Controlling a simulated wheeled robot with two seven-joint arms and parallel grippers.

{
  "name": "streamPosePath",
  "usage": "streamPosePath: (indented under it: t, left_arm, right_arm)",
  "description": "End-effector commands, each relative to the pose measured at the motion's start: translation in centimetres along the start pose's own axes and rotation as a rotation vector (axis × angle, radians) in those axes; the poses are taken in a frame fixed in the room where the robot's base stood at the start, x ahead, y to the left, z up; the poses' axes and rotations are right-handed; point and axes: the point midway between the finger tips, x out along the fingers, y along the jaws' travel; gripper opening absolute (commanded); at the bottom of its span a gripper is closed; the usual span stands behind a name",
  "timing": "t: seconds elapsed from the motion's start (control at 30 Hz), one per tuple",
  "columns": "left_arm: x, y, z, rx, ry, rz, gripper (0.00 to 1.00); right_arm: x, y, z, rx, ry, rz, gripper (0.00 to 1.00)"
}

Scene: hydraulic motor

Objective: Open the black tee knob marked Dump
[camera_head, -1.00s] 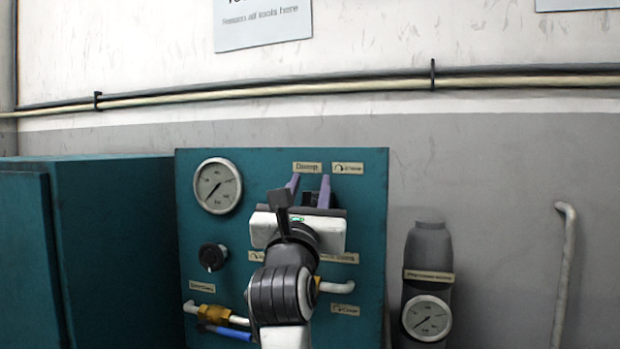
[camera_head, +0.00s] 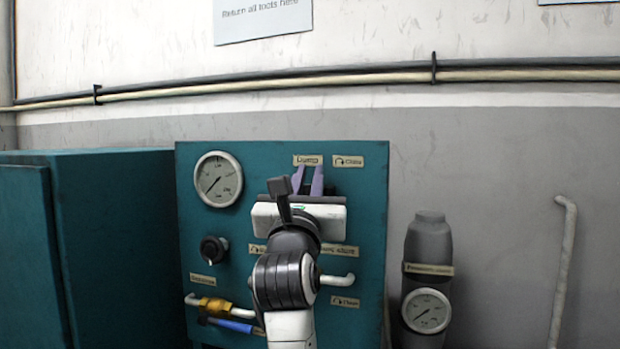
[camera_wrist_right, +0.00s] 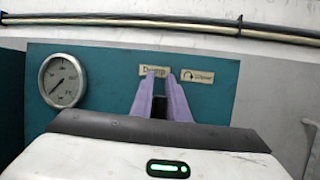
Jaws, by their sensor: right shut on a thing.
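The teal panel (camera_head: 350,215) carries a label reading Dump (camera_head: 308,160) near its top, which also shows in the wrist view (camera_wrist_right: 153,71). My right gripper (camera_head: 307,180) is just below that label, with its two purple fingers pointing at the panel. In the wrist view its fingers (camera_wrist_right: 160,80) stand close together around a dark piece, the black tee knob (camera_wrist_right: 159,106). The gripper is shut on it. Most of the knob is hidden by the fingers and gripper body, so its turn angle cannot be told. My left gripper is not in view.
A round gauge (camera_head: 218,178) and a black knob (camera_head: 213,250) sit on the panel's left side. Below are a brass fitting with a blue handle (camera_head: 232,325) and a white lever (camera_head: 338,280). A grey cylinder with a gauge (camera_head: 428,245) stands at right.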

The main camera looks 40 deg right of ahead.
Motion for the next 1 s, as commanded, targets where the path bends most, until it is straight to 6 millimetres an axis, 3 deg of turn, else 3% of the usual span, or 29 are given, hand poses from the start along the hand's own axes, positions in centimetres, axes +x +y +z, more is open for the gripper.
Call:
streamPosePath:
  t: [0.27,0.3,0.4,0.77,1.0]
  left_arm:
    - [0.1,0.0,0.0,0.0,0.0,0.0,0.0]
    - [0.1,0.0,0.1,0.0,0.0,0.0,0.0]
    - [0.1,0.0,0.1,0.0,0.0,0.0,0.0]
    - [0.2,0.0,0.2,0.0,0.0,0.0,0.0]
    - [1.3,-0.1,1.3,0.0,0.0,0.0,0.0]
  right_arm:
    - [0.0,0.1,-0.7,-0.03,0.021,0.009,0.0]
    - [0.0,0.1,-0.8,-0.03,0.022,0.009,0.18]
    - [0.0,0.1,-0.7,-0.03,0.021,0.009,0.33]
    - [-0.6,0.1,-0.5,-0.025,0.013,0.01,0.33]
    - [-4.8,0.1,-0.7,-0.024,0.014,0.012,0.33]
